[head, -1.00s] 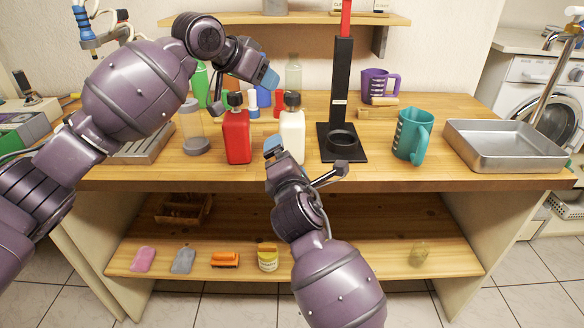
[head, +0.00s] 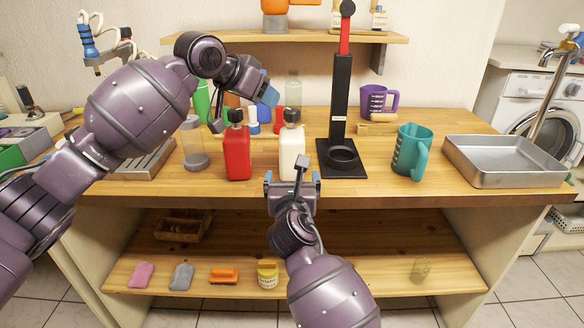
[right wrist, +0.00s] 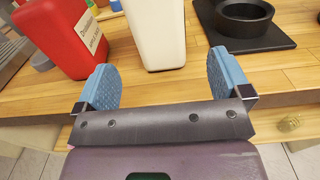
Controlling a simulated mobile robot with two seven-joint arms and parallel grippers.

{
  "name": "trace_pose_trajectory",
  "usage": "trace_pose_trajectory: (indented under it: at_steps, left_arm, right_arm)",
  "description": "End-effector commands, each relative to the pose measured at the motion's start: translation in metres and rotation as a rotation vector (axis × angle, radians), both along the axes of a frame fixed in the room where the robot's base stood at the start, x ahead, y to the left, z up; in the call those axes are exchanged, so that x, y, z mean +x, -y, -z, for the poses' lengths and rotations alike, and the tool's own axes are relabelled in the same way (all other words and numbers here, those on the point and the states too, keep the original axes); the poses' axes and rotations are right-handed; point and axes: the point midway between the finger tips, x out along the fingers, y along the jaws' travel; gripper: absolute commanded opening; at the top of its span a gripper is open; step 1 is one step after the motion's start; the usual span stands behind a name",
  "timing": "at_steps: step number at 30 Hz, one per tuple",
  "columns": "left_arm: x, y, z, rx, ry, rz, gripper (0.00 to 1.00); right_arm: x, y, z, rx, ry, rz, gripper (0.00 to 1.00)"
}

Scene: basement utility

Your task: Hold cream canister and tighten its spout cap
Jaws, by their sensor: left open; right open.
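The cream canister (head: 292,158) with a black spout cap (head: 292,116) stands upright near the front of the wooden bench. In the right wrist view the lower part of the canister (right wrist: 158,35) is straight ahead and its cap is out of frame. My right gripper (head: 292,180) is open and empty at the bench's front edge, its fingertips (right wrist: 160,80) spread left and right, just short of the canister. My left gripper (head: 243,108) is open, above and left of the canister, near the top of the red canister; it holds nothing visible.
A red canister (head: 237,152) stands close left of the cream one; it also shows in the right wrist view (right wrist: 68,38). A black stand (head: 342,168) is close on the right. A teal jug (head: 411,152) and metal tray (head: 506,160) are farther right.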

Motion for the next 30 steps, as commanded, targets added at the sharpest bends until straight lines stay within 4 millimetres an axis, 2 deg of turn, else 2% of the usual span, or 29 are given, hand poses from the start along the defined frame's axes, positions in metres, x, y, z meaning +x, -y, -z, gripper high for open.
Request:
trace_pose_trajectory:
  at_steps: [6,15,21,30]
  left_arm:
    - [0.0,0.0,0.0,0.0,0.0,0.0,0.43]
    - [0.0,0.0,0.0,0.0,0.0,0.0,0.43]
    - [0.0,0.0,0.0,0.0,0.0,0.0,0.43]
    - [0.0,0.0,0.0,0.0,0.0,0.0,0.43]
  right_arm:
    - [0.034,0.0,-0.001,0.001,0.0,0.0,0.96]
    - [0.074,-0.001,-0.001,0.001,0.0,-0.001,0.96]
    - [0.089,-0.001,0.0,0.002,0.0,-0.001,0.96]
    - [0.094,0.0,0.0,0.004,0.0,-0.001,0.96]
